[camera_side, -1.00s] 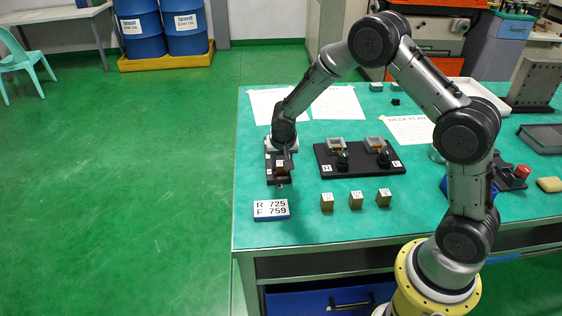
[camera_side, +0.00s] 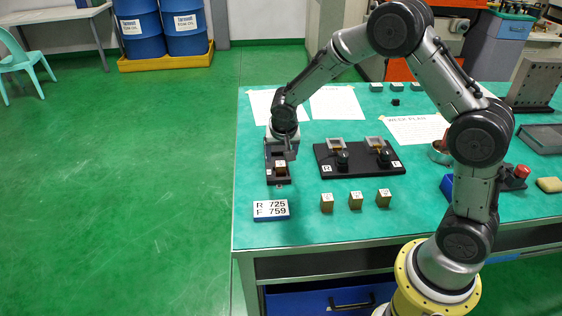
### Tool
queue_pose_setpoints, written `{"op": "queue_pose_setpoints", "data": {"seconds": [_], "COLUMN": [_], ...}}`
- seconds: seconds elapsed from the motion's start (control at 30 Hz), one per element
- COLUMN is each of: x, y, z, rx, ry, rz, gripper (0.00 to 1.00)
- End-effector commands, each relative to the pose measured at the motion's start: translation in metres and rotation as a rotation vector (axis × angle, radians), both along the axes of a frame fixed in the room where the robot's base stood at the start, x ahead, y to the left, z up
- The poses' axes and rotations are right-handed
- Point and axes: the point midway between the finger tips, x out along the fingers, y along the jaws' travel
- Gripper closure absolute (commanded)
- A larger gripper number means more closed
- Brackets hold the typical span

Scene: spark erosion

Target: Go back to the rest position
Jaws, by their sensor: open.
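My gripper (camera_side: 288,156) is over the left part of the green table (camera_side: 330,230). It points down, just above and behind a small brass-coloured block (camera_side: 281,168). The block sits in a dark narrow holder (camera_side: 278,181). The gripper appears clear of the block and holds nothing that I can see. Its fingers are small and partly hidden against the holder.
A black board (camera_side: 360,170) with two grey-topped fixtures lies right of the holder. Several brass blocks (camera_side: 355,200) stand in front of it. A red-buttoned box (camera_side: 515,175) is at the right.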

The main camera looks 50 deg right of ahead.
Motion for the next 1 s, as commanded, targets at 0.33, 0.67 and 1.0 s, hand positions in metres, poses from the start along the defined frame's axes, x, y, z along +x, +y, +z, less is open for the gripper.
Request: {"op": "queue_pose_setpoints", "data": {"seconds": [0.33,0.67,1.0], "x": [-0.019,-0.025,-0.024], "y": [0.019,0.024,0.021], "z": [0.065,0.083,0.123], "rx": [0.001,0.001,0.005], "ry": [-0.003,-0.001,-0.088], "rz": [0.001,0.000,-0.007], "gripper": [0.28,0.28,0.28]}}
